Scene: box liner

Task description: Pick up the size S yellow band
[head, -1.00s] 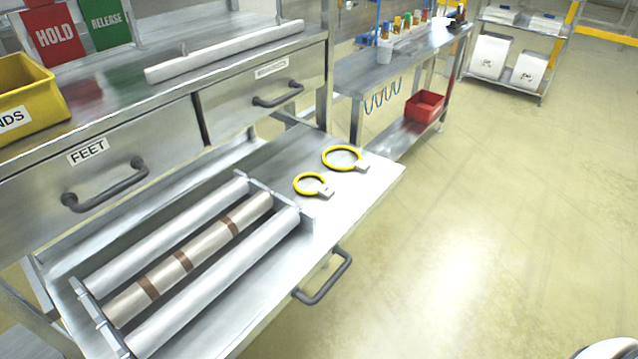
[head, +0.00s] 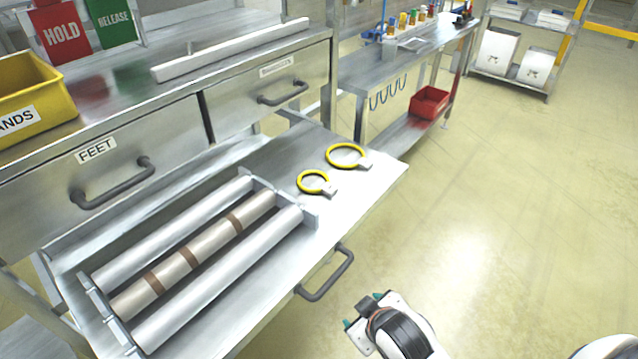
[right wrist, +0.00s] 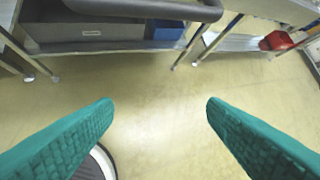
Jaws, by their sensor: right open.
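Two yellow ring bands with small pale tags lie flat on the pulled-out metal tray (head: 372,178) in the head view. The smaller yellow band (head: 313,182) is nearer me, and the larger yellow band (head: 346,156) is just behind and to its right. The size letters on the tags are too small to read. My right gripper (head: 362,310) is in front of the tray's handle, over the floor and apart from both bands. In the right wrist view its two green fingers (right wrist: 160,103) are wide open with nothing between them. My left gripper is not in view.
Metal rollers (head: 195,258) in a frame fill the tray's left part. A dark handle (head: 326,274) sticks out from its front edge. Drawers (head: 110,170) and a counter with a yellow bin (head: 36,98) stand behind. The floor at right is clear.

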